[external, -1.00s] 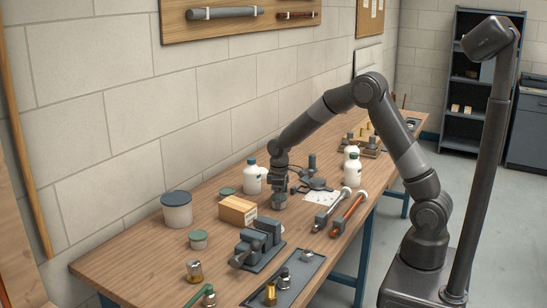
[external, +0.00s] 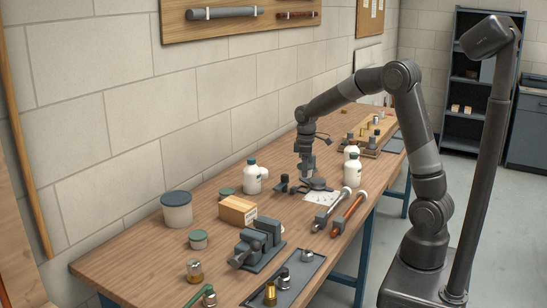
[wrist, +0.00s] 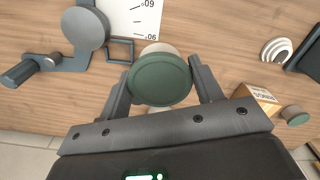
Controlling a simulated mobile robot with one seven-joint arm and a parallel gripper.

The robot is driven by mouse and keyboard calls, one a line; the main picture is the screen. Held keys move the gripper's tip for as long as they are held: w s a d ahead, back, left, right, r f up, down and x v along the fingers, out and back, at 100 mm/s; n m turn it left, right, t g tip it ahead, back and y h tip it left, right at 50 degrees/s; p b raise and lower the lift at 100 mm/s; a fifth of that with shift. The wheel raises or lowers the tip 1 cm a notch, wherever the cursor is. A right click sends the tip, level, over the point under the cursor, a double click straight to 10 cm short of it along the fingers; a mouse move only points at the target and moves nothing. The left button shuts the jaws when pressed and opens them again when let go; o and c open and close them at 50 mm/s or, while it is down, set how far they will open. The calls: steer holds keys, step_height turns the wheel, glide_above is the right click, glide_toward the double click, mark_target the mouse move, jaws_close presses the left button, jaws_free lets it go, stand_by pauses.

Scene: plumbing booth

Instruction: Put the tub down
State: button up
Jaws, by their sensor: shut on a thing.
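My gripper (wrist: 160,88) is shut on a small tub (wrist: 161,82) with a green lid. The fingers press on both sides of it, and its pale body shows past the lid's edge in the wrist view. In the external view my gripper (external: 306,168) is over the middle of the bench (external: 140,254), by the dark bending tool (external: 318,184). The held tub is too small and dark there to make out clearly. The gap between tub and bench top cannot be told exactly.
Near the gripper are a printed sheet (external: 322,203), white bottles (external: 252,180) and a cardboard box (external: 238,210). Other lidded tubs (external: 198,240) stand to the left. A vise (external: 258,245) and pipes (external: 348,212) lie toward the front. Bare wood shows between box and bending tool.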

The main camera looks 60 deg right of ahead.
steer(key=shift+d+r, duration=0.15)
steer(key=w+a+r, duration=0.4)
steer(key=w+a, duration=0.1)
steer(key=a, duration=0.2)
steer(key=w+a+r, duration=0.3)
steer(key=w+a, duration=0.2)
steer(key=a, duration=0.3)
glide_above(237, 203)
steer(key=shift+n, duration=0.4)
steer(key=f, duration=0.6)
steer(key=shift+s+d+f, duration=0.15)
steer(key=shift+s+d, duration=0.05)
steer(key=shift+d, duration=0.15)
steer(key=shift+w+a+f, duration=0.15)
steer(key=shift+a+f, duration=0.2)
steer(key=shift+f, duration=1.85)
steer(key=shift+f, duration=0.2)
steer(key=o, duration=1)
steer(key=shift+o, duration=0.2)
